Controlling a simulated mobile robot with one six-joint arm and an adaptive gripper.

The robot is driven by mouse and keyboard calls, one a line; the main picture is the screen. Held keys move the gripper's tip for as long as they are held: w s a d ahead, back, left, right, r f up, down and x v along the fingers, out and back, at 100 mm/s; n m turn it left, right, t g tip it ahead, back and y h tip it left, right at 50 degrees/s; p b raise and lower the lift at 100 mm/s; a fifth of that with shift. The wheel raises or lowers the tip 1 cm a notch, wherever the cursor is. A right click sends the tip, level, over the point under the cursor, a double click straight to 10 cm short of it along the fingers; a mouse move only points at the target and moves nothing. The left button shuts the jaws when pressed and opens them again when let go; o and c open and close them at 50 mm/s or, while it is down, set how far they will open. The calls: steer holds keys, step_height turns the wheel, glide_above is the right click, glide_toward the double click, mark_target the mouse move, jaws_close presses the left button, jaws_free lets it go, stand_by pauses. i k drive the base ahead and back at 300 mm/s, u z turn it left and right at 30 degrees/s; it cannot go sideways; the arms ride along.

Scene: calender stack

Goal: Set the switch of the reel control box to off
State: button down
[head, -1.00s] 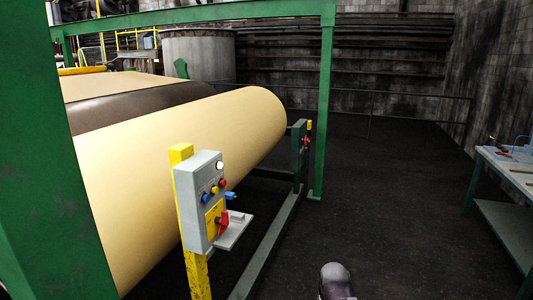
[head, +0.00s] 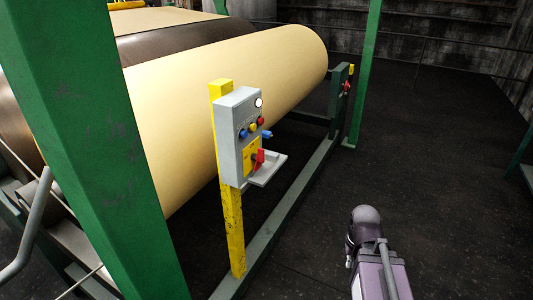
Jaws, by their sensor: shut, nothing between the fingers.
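The reel control box (head: 238,125) is a grey box on a yellow post (head: 235,235), in the middle of the head view, beside the big cream reel. Its face has a white round lamp (head: 258,102) at the top and blue, yellow and red buttons below it. Lower down, a red switch handle (head: 260,157) sits on a yellow plate (head: 250,157). I cannot read its markings or tell its position by label. A small grey shelf (head: 268,170) juts out below the switch. My gripper is not in view; only part of my arm shows at the lower right, apart from the box.
The cream reel (head: 230,85) lies behind the box on a green frame. A thick green post (head: 95,140) stands at left and a thinner one (head: 367,80) at right. A low green rail (head: 290,210) runs along the floor. Dark floor (head: 450,170) lies open at right.

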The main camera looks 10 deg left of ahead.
mark_target(259, 158)
steer(key=z, duration=0.05)
steer(key=k, duration=1.35)
steer(key=u, duration=0.4)
steer(key=i, duration=1.75)
steer(key=z, duration=0.35)
